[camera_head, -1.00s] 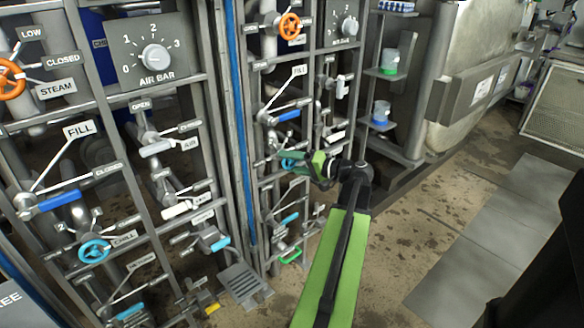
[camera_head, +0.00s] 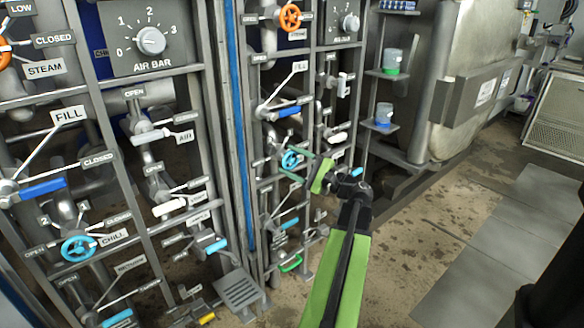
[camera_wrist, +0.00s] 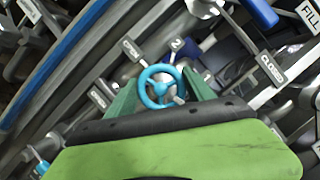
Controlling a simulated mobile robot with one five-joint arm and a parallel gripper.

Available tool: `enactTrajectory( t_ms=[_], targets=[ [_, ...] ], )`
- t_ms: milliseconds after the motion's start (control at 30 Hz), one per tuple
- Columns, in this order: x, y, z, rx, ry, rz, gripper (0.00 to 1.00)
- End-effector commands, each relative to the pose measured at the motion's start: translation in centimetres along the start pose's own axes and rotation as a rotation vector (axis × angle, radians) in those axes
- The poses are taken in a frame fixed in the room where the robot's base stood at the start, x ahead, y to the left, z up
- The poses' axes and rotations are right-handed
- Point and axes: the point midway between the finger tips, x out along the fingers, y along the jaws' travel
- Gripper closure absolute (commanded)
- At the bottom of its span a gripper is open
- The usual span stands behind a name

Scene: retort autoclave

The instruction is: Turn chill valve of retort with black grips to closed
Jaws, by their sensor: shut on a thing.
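A light blue handwheel (camera_head: 290,159) sits low on the farther valve panel, and it fills the middle of the wrist view (camera_wrist: 147,98). My gripper (camera_wrist: 162,90), with green fingers, is shut on this wheel, one finger on each side. In the head view my gripper (camera_head: 298,168) reaches the wheel from the right. Number tags 1 and 2 stand behind the wheel in the wrist view. Black grips are not clearly visible on this panel, and the wheel's exact setting cannot be read.
A nearer panel at left has a similar blue wheel (camera_head: 78,247) labelled CHILL. Blue lever (camera_head: 289,112) and orange wheel (camera_head: 290,17) are above the held wheel. A green handle (camera_head: 291,263) is below. Shelves (camera_head: 387,126) stand right of the panel. Floor at right is open.

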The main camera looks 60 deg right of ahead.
Motion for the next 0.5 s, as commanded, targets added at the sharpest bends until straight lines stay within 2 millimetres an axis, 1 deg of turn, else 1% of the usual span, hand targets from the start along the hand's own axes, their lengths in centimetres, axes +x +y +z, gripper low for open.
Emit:
enactTrajectory(
  t_ms=[33, 200, 500],
  targets=[
    [-0.08, 0.31, -0.13, 0.032, 0.002, -0.014, 0.79],
    [-0.05, 0.16, -0.09, 0.135, 0.002, -0.057, 0.79],
    [-0.04, -0.04, -0.1, 0.24, 0.002, -0.101, 0.79]
  ],
)
